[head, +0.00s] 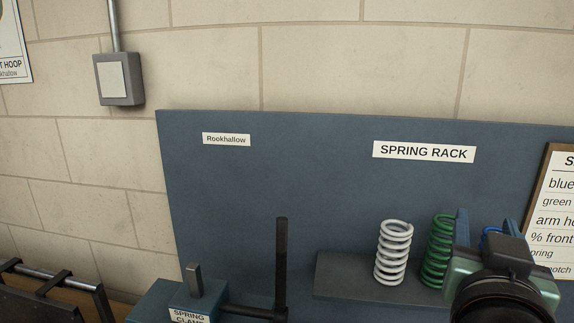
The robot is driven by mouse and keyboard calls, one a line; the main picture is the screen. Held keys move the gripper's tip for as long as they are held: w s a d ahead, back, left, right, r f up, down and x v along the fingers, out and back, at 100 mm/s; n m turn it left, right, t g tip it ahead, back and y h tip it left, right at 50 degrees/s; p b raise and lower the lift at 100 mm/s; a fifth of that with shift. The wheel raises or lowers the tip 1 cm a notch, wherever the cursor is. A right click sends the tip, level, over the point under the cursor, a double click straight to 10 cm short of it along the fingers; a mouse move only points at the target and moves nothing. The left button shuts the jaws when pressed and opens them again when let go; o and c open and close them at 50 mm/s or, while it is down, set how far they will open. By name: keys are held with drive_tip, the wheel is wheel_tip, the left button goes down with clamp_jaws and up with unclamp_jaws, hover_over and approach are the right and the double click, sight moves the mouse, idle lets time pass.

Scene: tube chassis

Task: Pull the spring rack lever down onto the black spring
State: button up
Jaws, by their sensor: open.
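A dark upright lever (281,262) stands at the lower middle, joined at its foot to a dark horizontal bar. The bar runs left to a blue block labelled "SPRING CLAMP" (190,316), cut off by the bottom edge. I see no black spring in this view. The blue panel labelled "SPRING RACK" (300,180) stands behind. My gripper (488,222) is at the lower right, well right of the lever and in front of the shelf. Its two fingers point away from me and are apart. My wrist hides much of what lies below it.
A shelf (345,278) on the panel holds a white spring (393,252), a green spring (437,250) and a partly hidden blue spring (490,236). A clipboard list (560,205) is at the right. A dark frame with a metal rod (50,280) is at the lower left.

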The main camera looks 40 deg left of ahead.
drive_tip(key=w+a+r+n+g+y+p, duration=0.25)
drive_tip(key=a+r+g+p, duration=0.2)
drive_tip(key=a, duration=0.35)
drive_tip(key=n+g+h+p, duration=0.2)
drive_tip(key=n+g, duration=0.9)
drive_tip(key=g, duration=0.2)
approach(284, 220)
drive_tip(key=shift+m, duration=0.35)
drive_tip(key=p+x, duration=0.2)
drive_tip(key=x, duration=0.9)
drive_tip(key=shift+f+p, duration=0.15)
drive_tip(key=shift+p, duration=0.2)
clamp_jaws()
